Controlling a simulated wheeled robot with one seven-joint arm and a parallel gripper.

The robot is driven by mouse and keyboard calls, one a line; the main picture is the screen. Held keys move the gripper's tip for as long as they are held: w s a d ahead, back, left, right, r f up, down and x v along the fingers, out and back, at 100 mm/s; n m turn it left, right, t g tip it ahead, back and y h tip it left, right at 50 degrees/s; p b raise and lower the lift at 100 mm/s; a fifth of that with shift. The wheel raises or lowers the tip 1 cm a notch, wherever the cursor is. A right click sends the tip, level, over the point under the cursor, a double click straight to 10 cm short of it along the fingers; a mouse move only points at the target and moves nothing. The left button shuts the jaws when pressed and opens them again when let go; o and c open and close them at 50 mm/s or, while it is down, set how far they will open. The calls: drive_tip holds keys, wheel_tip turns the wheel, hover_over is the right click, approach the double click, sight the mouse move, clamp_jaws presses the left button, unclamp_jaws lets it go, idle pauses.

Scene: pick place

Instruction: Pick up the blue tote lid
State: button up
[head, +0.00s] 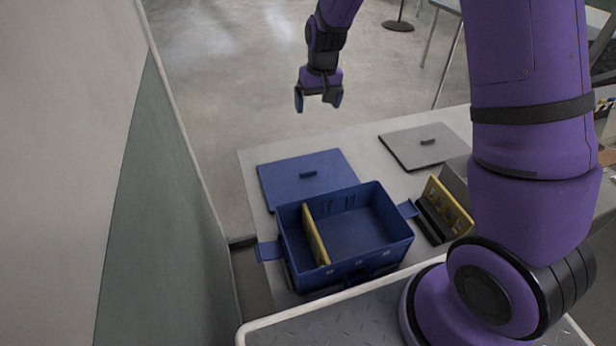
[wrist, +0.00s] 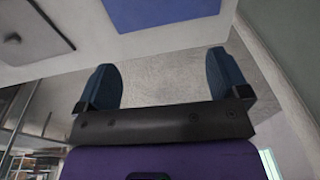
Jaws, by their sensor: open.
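The blue tote lid (head: 290,183) lies flat on the table behind the blue tote, with a small dark handle (head: 308,175) on top. Part of the lid also shows at the top of the wrist view (wrist: 165,10). My gripper (head: 318,102) is open and empty, up in the air beyond the far edge of the table and apart from the lid. In the wrist view its two blue fingertips (wrist: 161,88) stand wide apart with only floor between them.
The open blue tote (head: 352,270) stands in front of the lid, with a yellow divider (head: 316,236) inside. A grey lid (head: 420,150) lies to the right on the table (head: 366,153). A black rack with a yellow panel (head: 447,208) stands right of the tote. A wall (head: 150,230) rises at left.

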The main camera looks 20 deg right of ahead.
drive_tip(key=g, duration=0.1)
hover_over(308, 171)
wheel_tip(308, 171, down, 15)
wheel_tip(308, 171, down, 6)
drive_tip(key=shift+w+f, duration=0.15)
drive_tip(key=shift+s+f, duration=0.2)
drive_tip(key=shift+f, duration=2.7)
drive_tip(key=c, duration=1.1)
